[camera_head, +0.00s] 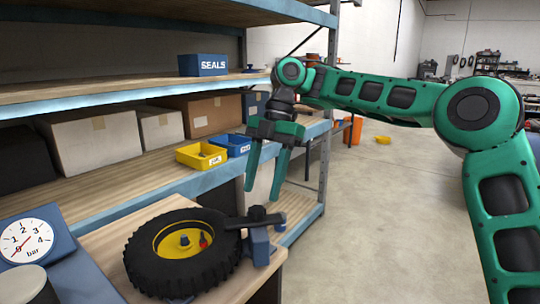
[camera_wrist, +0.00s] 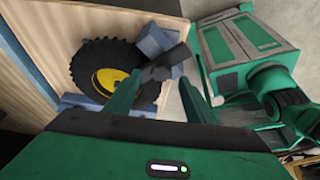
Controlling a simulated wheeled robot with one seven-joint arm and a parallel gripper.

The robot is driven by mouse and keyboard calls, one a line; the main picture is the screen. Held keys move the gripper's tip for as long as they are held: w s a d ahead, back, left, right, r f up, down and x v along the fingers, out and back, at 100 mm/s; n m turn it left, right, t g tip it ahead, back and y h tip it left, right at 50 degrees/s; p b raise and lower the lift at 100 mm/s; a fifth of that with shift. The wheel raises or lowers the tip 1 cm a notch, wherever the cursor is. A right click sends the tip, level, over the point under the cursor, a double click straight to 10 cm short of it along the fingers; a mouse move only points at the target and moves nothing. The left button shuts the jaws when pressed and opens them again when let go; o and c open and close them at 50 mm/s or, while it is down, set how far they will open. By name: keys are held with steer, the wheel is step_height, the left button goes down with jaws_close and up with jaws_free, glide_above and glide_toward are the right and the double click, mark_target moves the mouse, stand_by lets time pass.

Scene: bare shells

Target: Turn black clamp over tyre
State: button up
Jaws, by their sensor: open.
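The black tyre (camera_head: 150,262) lies flat on a wooden board, with a yellow hub (camera_head: 176,241) and a small red part in its middle. The black clamp (camera_head: 243,221) is a bar with a round knob, on a blue block (camera_head: 261,247) at the tyre's right side. Its left end meets the tyre's edge in the head view; I cannot tell how far it lies over the rubber. My gripper (camera_head: 263,190) is open and empty, pointing down above the clamp. In the wrist view the clamp (camera_wrist: 168,62) shows between my fingers, beyond their tips, beside the tyre (camera_wrist: 88,62).
A pressure gauge (camera_head: 27,240) stands at the left of the tyre. Shelves behind hold cardboard boxes (camera_head: 95,142), a yellow bin (camera_head: 201,155), a blue bin (camera_head: 232,145) and a SEALS box (camera_head: 203,65).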

steer(key=v, duration=0.7)
stand_by(0.3)
steer(key=s+d+f+m+t+h, duration=0.1)
steer(key=s+d+f+m, duration=0.3)
steer(key=d+m, duration=0.45)
steer(key=s+d+f+m, duration=0.45)
steer(key=d+m, duration=0.25)
steer(key=d, duration=0.3)
steer(key=s+d+f+m+t+h, duration=0.1)
steer(key=s+d+f+m, duration=0.3)
steer(key=d+m, duration=0.45)
steer(key=s+d+f+m+t, duration=0.1)
steer(key=s+d+f+m, duration=0.4)
steer(key=s+d, duration=0.4)
steer(key=s+d+f+m, duration=0.5)
steer(key=s+d+m, duration=0.2)
steer(key=s, duration=0.3)
steer(key=shift+d+t, duration=0.4)
steer(key=shift+d, duration=0.5)
steer(key=shift+c, duration=0.7)
